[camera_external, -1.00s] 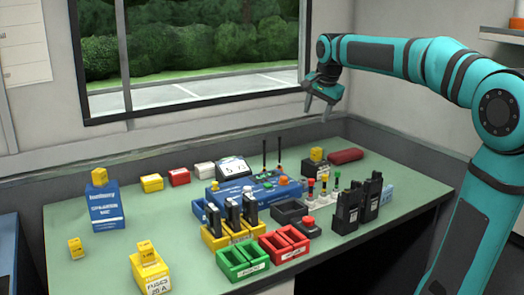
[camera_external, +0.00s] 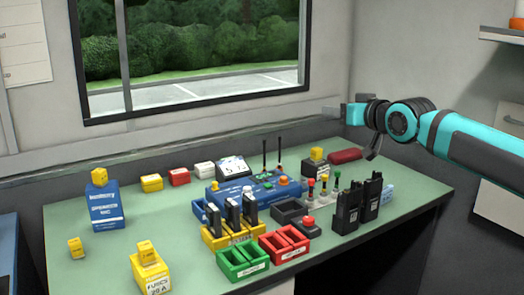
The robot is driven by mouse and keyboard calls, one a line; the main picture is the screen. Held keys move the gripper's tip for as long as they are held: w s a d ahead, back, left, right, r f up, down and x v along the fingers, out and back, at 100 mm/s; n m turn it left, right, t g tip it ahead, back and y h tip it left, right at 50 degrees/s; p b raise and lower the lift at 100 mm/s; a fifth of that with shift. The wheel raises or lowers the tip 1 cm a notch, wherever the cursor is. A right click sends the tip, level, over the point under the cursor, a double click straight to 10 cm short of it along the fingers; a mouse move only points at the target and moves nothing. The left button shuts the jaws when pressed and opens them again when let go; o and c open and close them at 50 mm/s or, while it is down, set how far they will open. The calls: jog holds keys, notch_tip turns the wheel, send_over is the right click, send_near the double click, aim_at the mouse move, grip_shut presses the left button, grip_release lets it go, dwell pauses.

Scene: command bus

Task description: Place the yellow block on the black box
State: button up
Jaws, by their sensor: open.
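A small black box (camera_external: 315,168) stands at the back right of the green table, with a yellow block (camera_external: 317,153) on top of it. Similar yellow blocks show elsewhere: one on the blue box (camera_external: 99,177) at left, one on the table (camera_external: 75,247) at front left, and one at the top of the yellow fuse box (camera_external: 152,277). My gripper (camera_external: 354,130) is open, its fingers apart, above the back right of the table and right of the black box. I see nothing between the fingers.
Black radios (camera_external: 347,215) stand at right. Antennas (camera_external: 279,155) rise from the blue unit (camera_external: 245,193) at centre. Green bins (camera_external: 243,262), red bins (camera_external: 284,244) and a yellow rack (camera_external: 228,236) fill the front middle. A red roll (camera_external: 345,156) lies behind.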

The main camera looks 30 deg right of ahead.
jog(key=s, duration=0.2)
jog(key=n+t, duration=0.1)
jog(key=shift+s+a, duration=0.3)
jog(key=shift+s, duration=0.1)
